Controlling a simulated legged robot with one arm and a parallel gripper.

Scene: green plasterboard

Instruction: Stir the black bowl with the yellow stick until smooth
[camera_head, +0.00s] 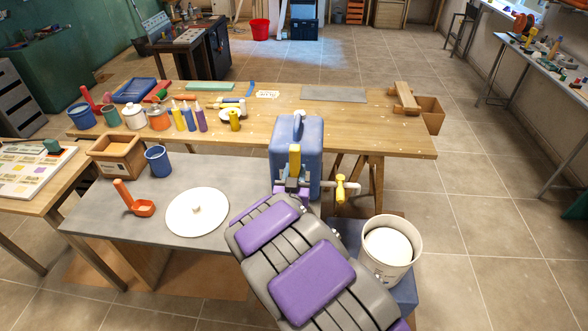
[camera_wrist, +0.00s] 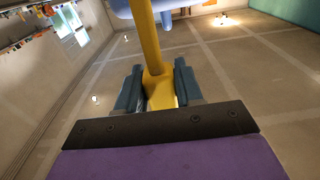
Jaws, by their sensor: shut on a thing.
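My gripper (camera_head: 293,187) is in front of a blue jug (camera_head: 312,135) at the far edge of the grey table. In the wrist view, the dark fingers of my gripper (camera_wrist: 158,88) are closed around a yellow stick (camera_wrist: 149,40), which extends away from the fingers. The yellow stick also shows upright in the head view (camera_head: 294,160), overlapping the jug; whether they touch cannot be told. I do not see a black bowl in either view.
A white round disc (camera_head: 197,212) and an orange scoop (camera_head: 142,208) lie on the grey table (camera_head: 225,172). A white bucket (camera_head: 412,262) stands at the right, near a yellow tap (camera_head: 340,188). Bottles and pots crowd the wooden table's left (camera_head: 350,120).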

